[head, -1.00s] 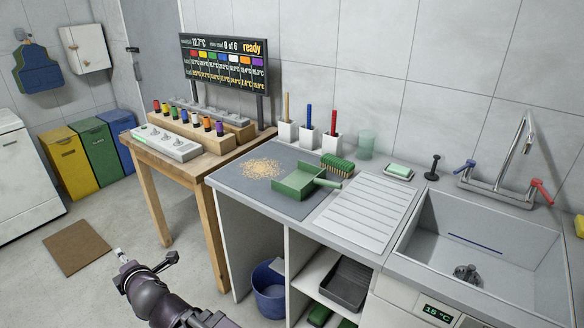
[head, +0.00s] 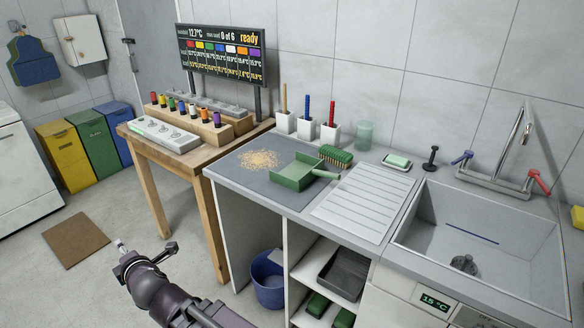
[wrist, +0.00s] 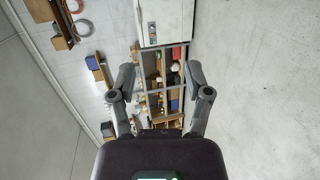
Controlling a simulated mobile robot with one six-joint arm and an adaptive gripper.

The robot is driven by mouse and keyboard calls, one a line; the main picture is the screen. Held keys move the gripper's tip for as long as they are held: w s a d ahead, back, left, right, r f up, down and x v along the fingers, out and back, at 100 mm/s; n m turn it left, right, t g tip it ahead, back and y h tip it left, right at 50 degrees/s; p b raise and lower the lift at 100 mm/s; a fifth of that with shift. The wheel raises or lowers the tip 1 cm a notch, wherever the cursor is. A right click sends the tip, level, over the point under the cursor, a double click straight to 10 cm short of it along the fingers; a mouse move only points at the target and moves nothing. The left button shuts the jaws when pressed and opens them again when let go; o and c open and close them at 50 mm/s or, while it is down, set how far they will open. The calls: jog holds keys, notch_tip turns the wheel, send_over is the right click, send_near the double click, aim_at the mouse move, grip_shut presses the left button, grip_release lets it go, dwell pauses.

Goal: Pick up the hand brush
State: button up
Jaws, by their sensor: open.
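The dustpan's handle points right, just in front of the brush. Crumbs (head: 259,159) lie in a pile on the counter left of the dustpan. My gripper (head: 120,247) is at the lower left in the head view, over the floor, well away from the counter. In the wrist view my gripper (wrist: 160,85) has its two fingers spread apart with nothing between them. The brush does not show in the wrist view.
White holders (head: 306,127) with upright handles stand behind the brush, with a green cup (head: 364,135) beside them. A ribbed drainboard (head: 363,208) and sink (head: 480,245) lie to the right. A wooden table (head: 150,150) with devices stands left.

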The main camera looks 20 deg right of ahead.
jog(key=w+d+r+m+g+h+p, duration=0.1)
jog(key=w+d+m+h+p, duration=0.1)
jog(key=d+m+p, duration=0.35)
jog(key=w+d+r+m+g+h+p, duration=0.1)
jog(key=d+r+m+g+h+p, duration=0.15)
jog(key=d, duration=0.65)
jog(key=w+d+r+m+g+h+p, duration=0.1)
jog(key=w+d+m+h+p, duration=0.15)
jog(key=d+m+p, duration=0.4)
jog(key=s+d+r+m+g+p, duration=0.4)
jog(key=s+d+m+p, duration=0.1)
jog(key=d, duration=0.4)
jog(key=s+d+r+m+g+p, duration=0.4)
jog(key=d+p, duration=0.3)
jog(key=d, duration=0.3)
jog(key=shift+s+m+g, duration=0.35)
jog(key=shift+s, duration=0.15)
jog(key=shift+d, duration=0.1)
jog(key=shift+c, duration=0.5)
